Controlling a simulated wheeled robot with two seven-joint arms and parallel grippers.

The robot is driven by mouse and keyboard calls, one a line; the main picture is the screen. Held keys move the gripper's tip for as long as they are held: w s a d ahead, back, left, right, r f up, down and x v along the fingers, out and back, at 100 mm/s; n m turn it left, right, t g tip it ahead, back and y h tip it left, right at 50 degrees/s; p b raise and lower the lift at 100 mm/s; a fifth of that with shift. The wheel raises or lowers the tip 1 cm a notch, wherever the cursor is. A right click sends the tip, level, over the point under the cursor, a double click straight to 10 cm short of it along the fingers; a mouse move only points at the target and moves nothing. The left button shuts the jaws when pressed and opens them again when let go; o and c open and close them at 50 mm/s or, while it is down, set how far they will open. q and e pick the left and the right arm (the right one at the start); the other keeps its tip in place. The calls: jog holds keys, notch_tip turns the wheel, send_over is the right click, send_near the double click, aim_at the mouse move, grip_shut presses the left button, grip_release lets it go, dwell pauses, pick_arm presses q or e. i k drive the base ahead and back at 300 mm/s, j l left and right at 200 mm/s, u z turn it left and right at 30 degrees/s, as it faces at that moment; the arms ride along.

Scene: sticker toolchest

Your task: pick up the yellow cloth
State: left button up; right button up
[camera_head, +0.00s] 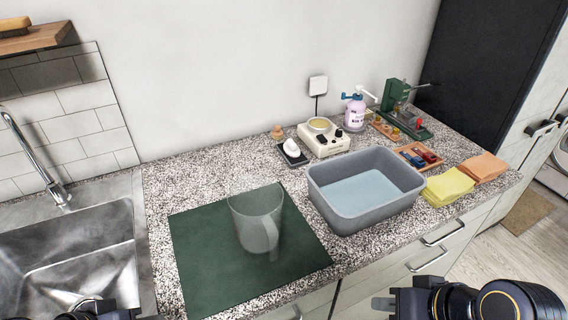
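The yellow cloth (447,187) lies folded on the speckled counter (178,181) at the right, near the front edge. It sits between the grey tub and an orange cloth (483,167). My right gripper (384,303) is at the bottom edge, in front of the counter and well apart from the yellow cloth. Its fingers are small and partly out of frame, so its opening is not clear. My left gripper (92,309) is at the bottom left by the sink, mostly cut off. Its fingers are not clear.
A grey tub (332,205) stands left of the yellow cloth. A small tray (420,157) with red and blue items lies behind it. A clear pitcher (257,222) stands on a green mat (200,262). Drawer handles (440,232) stick out along the counter front.

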aim_at(443, 189)
jog(key=k+l+z, duration=0.1)
jog(key=z, duration=1.25)
jog(key=u, duration=0.4)
jog(key=i+l+u, duration=0.2)
jog(key=u, duration=0.3)
jog(key=i+l+u, duration=0.15)
jog(key=l+u, duration=0.15)
jog(key=u, duration=0.15)
jog(key=l+u, duration=0.35)
jog(key=u, duration=0.15)
jog(key=l, duration=0.3)
jog(key=i+l, duration=0.15)
jog(key=l, duration=0.1)
